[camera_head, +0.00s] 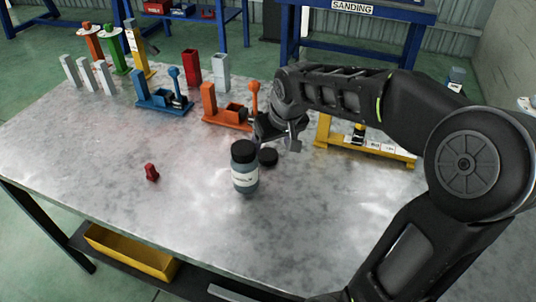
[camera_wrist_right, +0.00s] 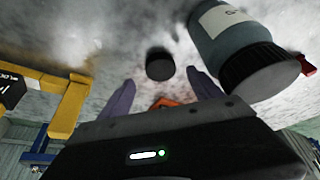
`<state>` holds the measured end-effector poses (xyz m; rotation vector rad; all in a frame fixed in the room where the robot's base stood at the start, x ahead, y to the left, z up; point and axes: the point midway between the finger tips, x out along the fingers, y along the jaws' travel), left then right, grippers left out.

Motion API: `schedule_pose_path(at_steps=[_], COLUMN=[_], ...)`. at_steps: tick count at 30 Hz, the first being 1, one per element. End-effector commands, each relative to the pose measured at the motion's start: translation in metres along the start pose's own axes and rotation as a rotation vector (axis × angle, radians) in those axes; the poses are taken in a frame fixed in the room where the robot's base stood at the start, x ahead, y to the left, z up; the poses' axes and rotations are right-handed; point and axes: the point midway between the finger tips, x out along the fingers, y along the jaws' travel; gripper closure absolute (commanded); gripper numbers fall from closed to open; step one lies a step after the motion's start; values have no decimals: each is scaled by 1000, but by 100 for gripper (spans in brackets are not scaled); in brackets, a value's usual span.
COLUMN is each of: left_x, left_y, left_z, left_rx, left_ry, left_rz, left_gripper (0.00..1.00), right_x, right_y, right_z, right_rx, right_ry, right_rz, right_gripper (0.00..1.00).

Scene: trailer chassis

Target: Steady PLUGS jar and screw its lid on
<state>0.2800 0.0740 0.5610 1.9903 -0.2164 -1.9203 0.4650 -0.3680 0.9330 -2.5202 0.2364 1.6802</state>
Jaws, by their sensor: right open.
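The jar (camera_head: 244,172) is grey-blue with a white label and stands upright on the table. Its top is black and looks ribbed in the right wrist view, where the jar (camera_wrist_right: 228,32) is at the upper right. The label's text is too small to read. A round black lid (camera_head: 268,156) lies on the table just right of the jar. In the right wrist view the lid (camera_wrist_right: 160,65) shows ahead of and between the fingertips. My right gripper (camera_head: 280,142) is open and empty, behind the lid and apart from the jar. My left gripper is out of view.
A red part (camera_head: 152,172) lies left of the jar. An orange fixture (camera_head: 230,114), a blue fixture (camera_head: 163,100) and a yellow frame (camera_head: 368,149) stand farther back. Red and white posts stand behind them. The table's front left is clear.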

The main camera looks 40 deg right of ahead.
Motion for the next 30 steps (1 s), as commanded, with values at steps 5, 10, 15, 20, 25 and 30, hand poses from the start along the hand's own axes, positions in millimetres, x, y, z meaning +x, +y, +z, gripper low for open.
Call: schedule_pose_path(at_steps=[5, 10, 15, 20, 25, 30], left_x=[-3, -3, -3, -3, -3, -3], left_y=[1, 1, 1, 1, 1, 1], left_z=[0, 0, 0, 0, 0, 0], left_rx=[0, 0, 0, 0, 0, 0], left_ry=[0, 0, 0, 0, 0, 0], left_rz=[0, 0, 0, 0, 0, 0], left_gripper=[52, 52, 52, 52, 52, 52], right_x=[26, 42, 43, 42, 42, 42], right_y=[-2, -2, -2, -2, -2, -2], right_z=[1, 0, 0, 0, 0, 0], right_rx=[-1, 0, 0, -1, -1, -1], right_ry=[-6, -4, -2, -2, -2, -2], right_rz=[-1, -1, -1, -1, -1, -1], right_gripper=[26, 26, 26, 26, 26, 31])
